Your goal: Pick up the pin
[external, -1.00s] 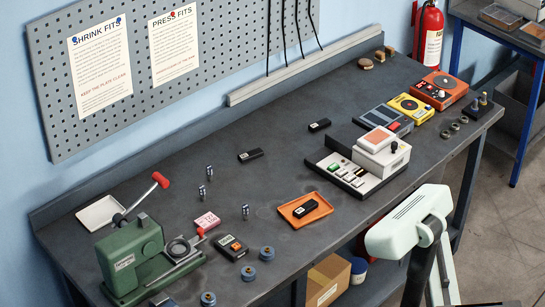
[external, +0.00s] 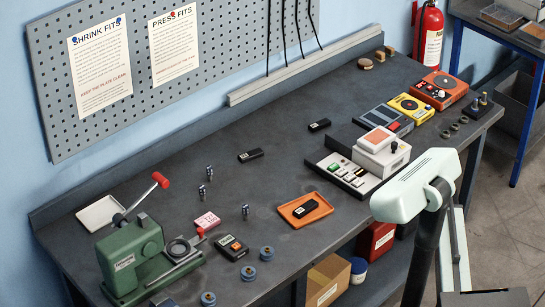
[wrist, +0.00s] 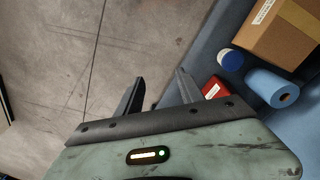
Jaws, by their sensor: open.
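Three small silvery pins stand upright on the dark bench in the external view: one at the back (external: 209,172), one in the middle (external: 202,194) and one further right (external: 245,211). I cannot tell which one the task means. My gripper (wrist: 160,77) shows in the wrist view with its two dark fingers apart and nothing between them. It points down past the bench, toward the floor and lower shelf. No pin shows in the wrist view. My pale green arm is in front of the bench at right, well away from the pins.
A white-and-black device (external: 335,180) stands mid-bench. Below are a cardboard box (wrist: 275,30), a blue roll (wrist: 285,95) and a red box (wrist: 214,86).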

